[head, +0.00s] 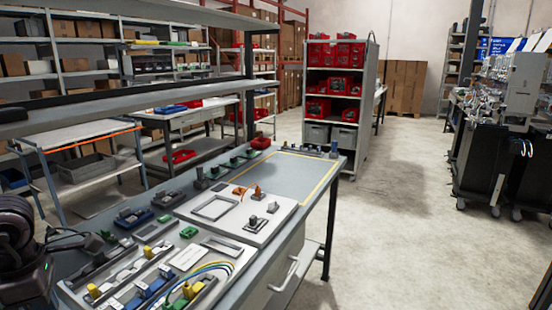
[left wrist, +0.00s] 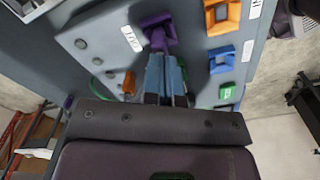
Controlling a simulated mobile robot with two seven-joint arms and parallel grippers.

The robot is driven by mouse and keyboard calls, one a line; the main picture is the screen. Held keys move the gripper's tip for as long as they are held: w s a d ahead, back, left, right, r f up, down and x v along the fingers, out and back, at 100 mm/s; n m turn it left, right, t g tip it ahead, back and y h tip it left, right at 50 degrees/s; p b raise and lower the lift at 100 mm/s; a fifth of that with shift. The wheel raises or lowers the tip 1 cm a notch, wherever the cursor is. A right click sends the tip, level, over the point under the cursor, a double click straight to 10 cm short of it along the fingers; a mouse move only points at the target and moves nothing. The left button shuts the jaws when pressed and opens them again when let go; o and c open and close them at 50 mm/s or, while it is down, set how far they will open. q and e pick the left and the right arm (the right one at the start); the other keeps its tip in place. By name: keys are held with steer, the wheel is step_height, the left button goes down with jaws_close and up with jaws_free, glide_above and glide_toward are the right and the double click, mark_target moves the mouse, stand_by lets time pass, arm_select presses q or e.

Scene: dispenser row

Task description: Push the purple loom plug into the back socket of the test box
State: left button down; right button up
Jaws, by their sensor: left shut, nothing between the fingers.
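In the left wrist view, a purple plug-like piece (left wrist: 157,27) is at the face of a grey panel (left wrist: 100,20), which I take to be the test box. My left gripper (left wrist: 165,58) is shut and empty, its blue fingertips right at the lower end of the purple piece. Whether they touch it, and how deep it sits, I cannot tell. Orange (left wrist: 222,17), blue (left wrist: 222,60) and green (left wrist: 227,91) sockets are on the right of the panel. My left arm shows at the left edge of the head view, its fingers out of frame. My right gripper is not in view.
In the head view, a workbench (head: 315,170) carries several coloured connectors, a white panel and bundled wires (head: 205,268). A rack with red bins (head: 337,85) stands behind.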

arm_select(q)
steer(key=shift+f+b, duration=0.5)
steer(key=shift+f, duration=0.55)
steer(key=shift+r, duration=0.15)
steer(key=shift+r+p, duration=1.15)
steer(key=shift+r, duration=1.8)
